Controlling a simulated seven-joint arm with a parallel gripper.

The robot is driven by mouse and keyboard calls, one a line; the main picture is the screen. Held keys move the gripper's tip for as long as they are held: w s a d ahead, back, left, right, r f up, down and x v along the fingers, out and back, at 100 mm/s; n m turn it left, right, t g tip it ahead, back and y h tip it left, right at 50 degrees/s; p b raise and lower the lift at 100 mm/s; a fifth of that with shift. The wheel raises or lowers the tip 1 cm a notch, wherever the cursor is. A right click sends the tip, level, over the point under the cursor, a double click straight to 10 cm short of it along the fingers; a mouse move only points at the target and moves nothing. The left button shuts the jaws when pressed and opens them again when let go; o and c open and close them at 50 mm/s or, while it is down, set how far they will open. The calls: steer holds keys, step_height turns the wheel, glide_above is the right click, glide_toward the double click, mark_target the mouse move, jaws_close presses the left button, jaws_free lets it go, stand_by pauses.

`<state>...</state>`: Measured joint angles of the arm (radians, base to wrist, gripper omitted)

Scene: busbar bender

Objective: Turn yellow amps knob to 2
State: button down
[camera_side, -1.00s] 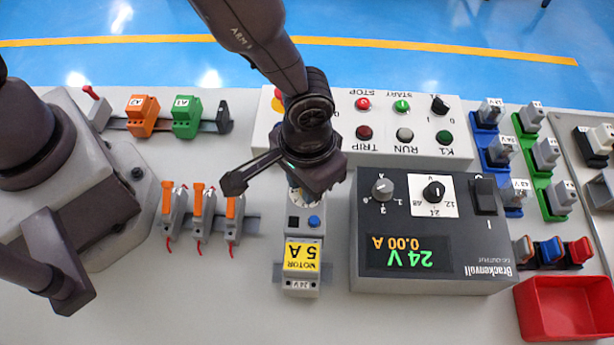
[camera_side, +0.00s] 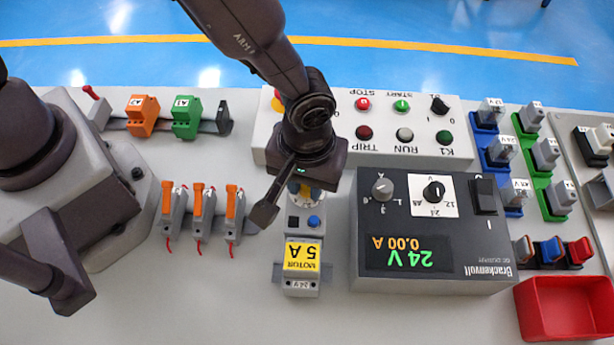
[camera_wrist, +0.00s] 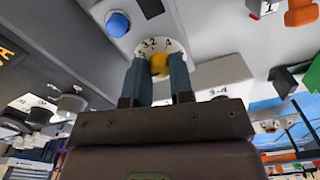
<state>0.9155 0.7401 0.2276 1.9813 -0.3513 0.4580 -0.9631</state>
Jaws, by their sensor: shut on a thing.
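The yellow amps knob (camera_wrist: 160,66) sits between my two fingers in the wrist view, with the jaws closed on its sides. Around it is a white dial (camera_wrist: 172,47) showing 3.2, 4 and part of another figure; the rest is hidden by my fingers. I cannot tell where the knob's pointer stands. In the side view my gripper (camera_side: 305,182) is over the top of the motor unit (camera_side: 303,230), which has a yellow "MOTOR 5 A" label (camera_side: 302,256). There the knob is mostly hidden beneath the gripper.
A blue button (camera_wrist: 117,23) is close beside the dial. The dark power supply (camera_side: 435,240) stands right of the motor unit, reading 24 V and 0.00 A. Orange-levered blocks (camera_side: 203,205) stand to the left. The button panel (camera_side: 385,120) is just behind the gripper.

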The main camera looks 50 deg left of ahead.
stand_by(0.3)
steer(key=c, duration=1)
jaws_free()
step_height(320, 180, up, 13)
